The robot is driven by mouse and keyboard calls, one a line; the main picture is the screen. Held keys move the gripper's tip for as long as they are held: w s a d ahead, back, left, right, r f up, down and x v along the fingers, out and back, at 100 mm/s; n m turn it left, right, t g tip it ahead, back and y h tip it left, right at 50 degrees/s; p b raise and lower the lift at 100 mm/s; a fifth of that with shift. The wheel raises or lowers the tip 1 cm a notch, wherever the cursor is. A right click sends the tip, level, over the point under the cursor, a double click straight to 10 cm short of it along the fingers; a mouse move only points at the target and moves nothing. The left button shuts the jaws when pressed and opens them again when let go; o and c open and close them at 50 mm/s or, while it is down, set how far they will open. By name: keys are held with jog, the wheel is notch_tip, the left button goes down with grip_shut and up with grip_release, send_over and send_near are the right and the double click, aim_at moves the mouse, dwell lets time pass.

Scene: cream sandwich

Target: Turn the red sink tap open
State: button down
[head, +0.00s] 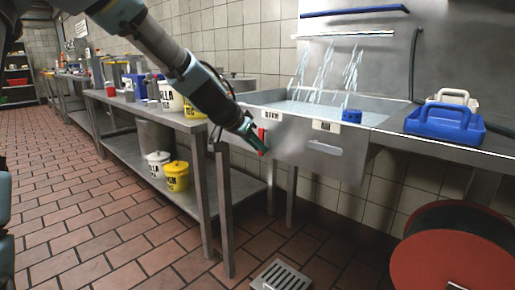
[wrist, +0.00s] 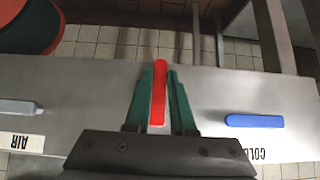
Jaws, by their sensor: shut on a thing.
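The red tap handle (wrist: 159,100) is on the front panel of the steel sink (head: 345,165). My gripper (wrist: 159,73) is shut on it, with one green finger on each side. In the wrist view the red handle points crosswise to the blue handle (wrist: 254,121) and the grey handle (wrist: 20,107), which lie along the panel. In the head view my gripper (head: 254,138) is at the panel's left end, and part of the red handle (head: 262,141) shows beside the fingers, roughly upright. Streams of water (head: 325,65) fall into the basin.
A blue caddy (head: 445,125) stands on the counter right of the basin. A red reel (head: 455,250) is at lower right. A steel table (head: 150,115) with buckets stands left of the sink. Tiled floor below is mostly open, with a drain grate (head: 280,277).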

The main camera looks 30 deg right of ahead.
jog(key=shift+f, duration=0.1)
jog(key=c, duration=0.8)
grip_release()
jog(key=shift+o, duration=0.2)
jog(key=v, duration=1.1)
